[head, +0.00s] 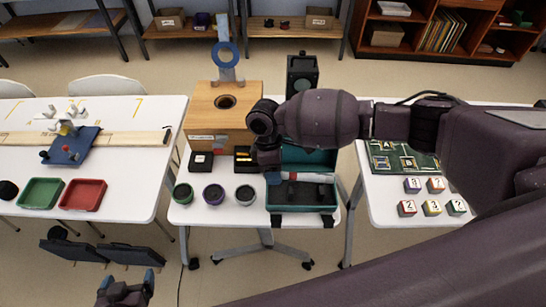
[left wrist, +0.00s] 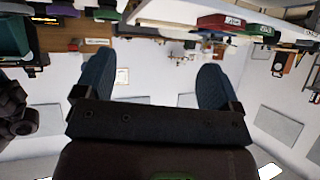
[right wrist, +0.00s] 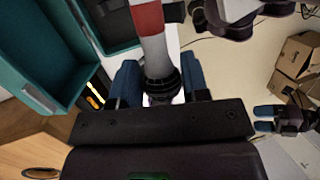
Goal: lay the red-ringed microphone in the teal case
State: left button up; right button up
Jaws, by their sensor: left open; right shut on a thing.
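The microphone (head: 308,177), pale with a red ring, lies level across the teal case (head: 301,208) in the head view. My right gripper (head: 273,177) is shut on its dark end at the left of the case. The right wrist view shows the red ring, the grey body (right wrist: 154,48) and a black collar between the fingers (right wrist: 162,88). The case is open, with a dark interior. I cannot tell whether the microphone touches it. My left gripper (head: 126,282) is open and empty, low in front of the tables; its fingers show in the left wrist view (left wrist: 156,85).
Three round dark containers (head: 213,194) stand left of the case. A wooden box (head: 222,118) and a black speaker (head: 301,72) are behind. The left table holds a green tray (head: 41,192) and a red tray (head: 83,194). Several lettered blocks (head: 407,208) lie on the right table.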

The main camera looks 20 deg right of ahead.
pick_arm(q)
jog(key=shift+f+b, duration=0.3)
jog(key=shift+f, duration=0.2)
pick_arm(e)
jog(key=w+d, duration=0.2)
jog(key=shift+d+f+n+h, duration=0.35)
jog(key=shift+f+n+h, duration=0.05)
